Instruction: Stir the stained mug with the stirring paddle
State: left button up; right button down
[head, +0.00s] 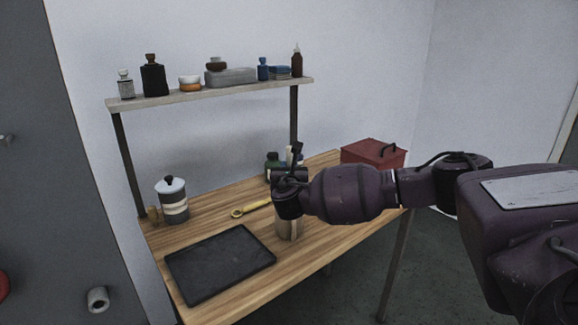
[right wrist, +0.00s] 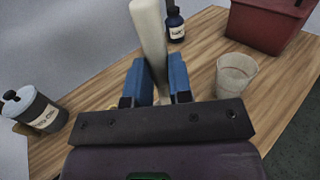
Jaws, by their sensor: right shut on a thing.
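My right gripper (right wrist: 160,82) is shut on the pale stirring paddle (right wrist: 150,35), which shows between the blue fingertips and runs out of the top of the right wrist view. In the head view my right gripper (head: 290,177) is above the table, its fingers mostly hidden by my wrist. The stained mug (right wrist: 236,75), a beige cup, stands upright on the table to the right of the fingers in the right wrist view. In the head view the mug (head: 289,230) shows below my wrist, its upper part covered. The paddle is apart from the mug. My left gripper is out of view.
A black tray (head: 220,264) lies at the table's front left. A lidded canister (head: 173,203) and a yellow tool (head: 251,209) are behind it. A dark bottle (right wrist: 175,24) stands beyond the paddle. A red box (head: 372,153) is at the right; a shelf (head: 215,88) holds jars.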

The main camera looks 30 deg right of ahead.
notch_tip(320, 180, down, 6)
jog(key=b, duration=0.2)
jog(key=shift+f, duration=0.2)
dwell(0.5)
dwell(0.3)
